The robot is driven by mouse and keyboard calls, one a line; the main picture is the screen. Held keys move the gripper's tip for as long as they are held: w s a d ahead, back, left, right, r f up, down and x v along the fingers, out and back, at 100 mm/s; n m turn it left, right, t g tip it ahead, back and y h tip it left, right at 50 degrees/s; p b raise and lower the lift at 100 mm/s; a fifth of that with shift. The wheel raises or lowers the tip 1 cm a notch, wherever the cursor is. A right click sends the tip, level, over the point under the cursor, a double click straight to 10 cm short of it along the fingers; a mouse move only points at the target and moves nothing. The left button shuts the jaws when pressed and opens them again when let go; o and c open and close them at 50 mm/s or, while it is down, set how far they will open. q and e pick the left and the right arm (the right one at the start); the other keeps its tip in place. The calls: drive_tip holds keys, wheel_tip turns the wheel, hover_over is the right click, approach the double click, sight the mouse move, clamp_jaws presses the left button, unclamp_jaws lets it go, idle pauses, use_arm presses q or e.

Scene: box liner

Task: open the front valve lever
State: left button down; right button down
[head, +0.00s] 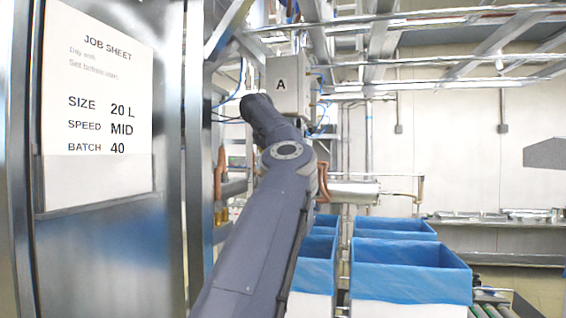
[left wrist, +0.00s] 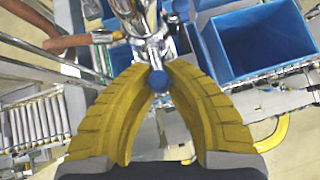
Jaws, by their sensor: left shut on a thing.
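In the left wrist view my left gripper (left wrist: 158,70) has its two yellow fingers closed around a small blue knob (left wrist: 158,81), which appears to be the end of the valve lever. Shiny steel valve piping (left wrist: 138,17) lies just beyond the fingertips. The lever's own shaft is mostly hidden, so I cannot tell its angle. In the head view my left arm reaches up the middle and its gripper is hidden behind the arm. My right gripper is in neither view.
Open boxes with blue liners (head: 410,255) stand right of my arm, and one liner (left wrist: 262,42) shows at right in the wrist view. A steel cabinet with a job sheet (head: 97,100) stands at left. A grey box marked A (head: 281,86) hangs above. Rollers (left wrist: 35,122) lie lower left.

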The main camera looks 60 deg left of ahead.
use_arm(q)
drive_tip(key=shift+s+a, duration=0.1)
drive_tip(key=shift+a, duration=0.05)
idle(0.5)
drive_tip(key=c, duration=1.3)
unclamp_jaws()
drive_tip(key=v, duration=1.2)
drive_tip(key=shift+a, duration=0.15)
